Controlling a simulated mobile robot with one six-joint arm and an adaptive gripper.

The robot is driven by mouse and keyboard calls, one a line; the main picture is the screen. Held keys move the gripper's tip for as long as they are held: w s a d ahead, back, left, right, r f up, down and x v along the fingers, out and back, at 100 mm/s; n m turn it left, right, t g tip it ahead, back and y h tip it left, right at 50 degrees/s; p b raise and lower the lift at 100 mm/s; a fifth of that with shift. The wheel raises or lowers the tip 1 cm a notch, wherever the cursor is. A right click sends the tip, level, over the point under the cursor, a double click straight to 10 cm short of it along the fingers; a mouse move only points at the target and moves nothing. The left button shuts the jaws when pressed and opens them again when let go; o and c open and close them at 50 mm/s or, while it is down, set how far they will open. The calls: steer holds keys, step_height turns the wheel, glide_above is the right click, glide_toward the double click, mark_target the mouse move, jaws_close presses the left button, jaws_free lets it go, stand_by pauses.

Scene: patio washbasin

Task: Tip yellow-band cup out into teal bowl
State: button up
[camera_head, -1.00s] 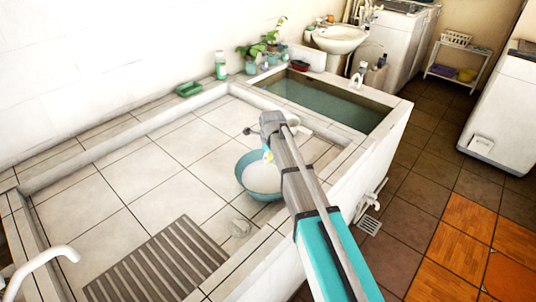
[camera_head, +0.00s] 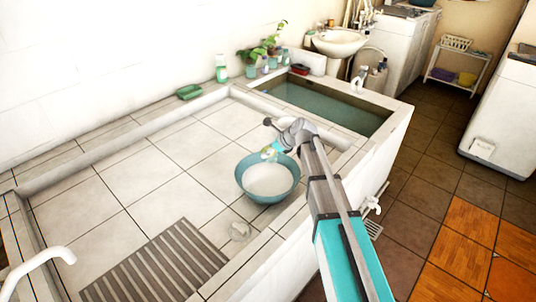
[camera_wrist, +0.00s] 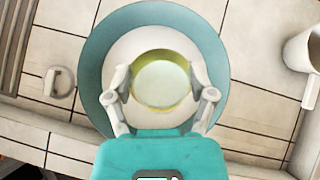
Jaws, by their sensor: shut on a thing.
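The teal bowl (camera_head: 246,183) stands on the tiled basin floor, its inside whitish. In the wrist view the bowl (camera_wrist: 93,62) lies below my gripper. My gripper (camera_wrist: 160,88) is shut on the yellow-band cup (camera_wrist: 160,108), one finger on each side. From the wrist I see the cup as a round with a yellowish band and a pale middle. In the head view my gripper (camera_head: 276,148) and the small, blurred cup (camera_head: 269,154) are at the bowl's far rim. I cannot tell the cup's exact tilt or what is in it.
A white mug (camera_wrist: 300,55) stands right of the bowl in the wrist view. A slatted grey mat (camera_head: 160,265) and a round drain piece (camera_head: 239,231) lie nearer. A water-filled trough (camera_head: 320,105) is behind. Open tiles (camera_head: 150,175) lie left of the bowl.

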steer(key=shift+r+m+t+y+b, duration=0.45)
steer(key=shift+r+y+b, duration=1.05)
steer(key=shift+y, duration=0.8)
steer(key=shift+r, duration=0.1)
steer(key=shift+r+p, duration=0.15)
steer(key=shift+p, duration=0.15)
